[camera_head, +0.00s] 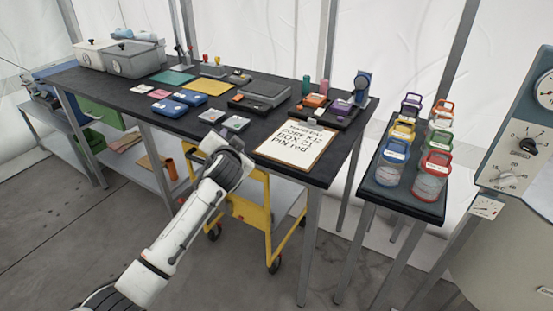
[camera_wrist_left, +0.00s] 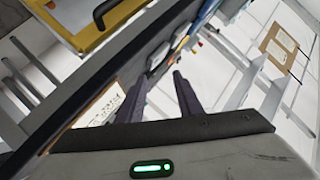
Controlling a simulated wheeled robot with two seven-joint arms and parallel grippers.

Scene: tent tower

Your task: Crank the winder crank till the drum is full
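I cannot clearly pick out a winder crank or drum. A blue upright device with a round head (camera_head: 362,84) stands at the right end of the dark table (camera_head: 175,135); I cannot tell whether it is the winder. My left gripper (camera_head: 214,140) is at the table's front edge, left of the clipboard, its fingers largely hidden by the wrist. In the left wrist view its two dark fingers (camera_wrist_left: 158,100) stand apart with nothing between them. My right gripper is not in view.
A clipboard with writing (camera_head: 296,144) lies on the table near several small boxes and trays. A yellow cart (camera_head: 250,205) stands under the front edge. A side stand (camera_head: 405,193) holds several coloured-lidded jars. A large machine with dials (camera_head: 520,150) is at far right.

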